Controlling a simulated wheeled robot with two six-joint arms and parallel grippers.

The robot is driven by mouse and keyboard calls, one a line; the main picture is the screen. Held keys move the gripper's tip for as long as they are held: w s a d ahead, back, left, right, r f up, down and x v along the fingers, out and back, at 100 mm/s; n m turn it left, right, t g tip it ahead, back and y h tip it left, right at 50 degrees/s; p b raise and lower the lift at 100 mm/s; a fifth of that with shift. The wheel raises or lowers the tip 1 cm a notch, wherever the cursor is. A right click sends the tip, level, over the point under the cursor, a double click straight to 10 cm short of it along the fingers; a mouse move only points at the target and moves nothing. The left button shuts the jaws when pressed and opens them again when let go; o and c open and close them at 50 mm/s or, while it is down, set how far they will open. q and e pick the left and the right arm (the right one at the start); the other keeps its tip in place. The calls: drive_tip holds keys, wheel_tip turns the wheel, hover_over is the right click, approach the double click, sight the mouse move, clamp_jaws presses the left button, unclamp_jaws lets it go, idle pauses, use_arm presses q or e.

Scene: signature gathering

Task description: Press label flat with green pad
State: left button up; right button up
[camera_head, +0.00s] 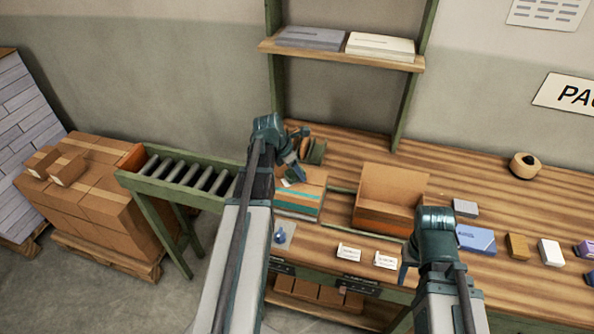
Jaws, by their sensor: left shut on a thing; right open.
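A closed carton (300,206) with a teal stripe stands on the bench left of centre. A small white label (291,182) shows on its top, partly covered by my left gripper. My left gripper (298,174) is low over the carton top, at the label, shut on a small dark teal piece that looks like the green pad. The piece is mostly hidden, so I cannot tell whether it touches the label. My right gripper (404,272) is open and empty at the bench's front edge, right of the white cards.
An open carton (391,192) stands right of the closed one. Two white cards (349,252) lie in front. A dark green item (317,152) stands behind the carton. A blue box (476,239) and several small boxes lie at right. A roller conveyor (190,173) adjoins at left.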

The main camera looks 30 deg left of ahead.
idle(0.4)
use_arm(q)
wheel_tip(320, 180, up, 7)
drive_tip(key=p, duration=0.7)
idle(0.5)
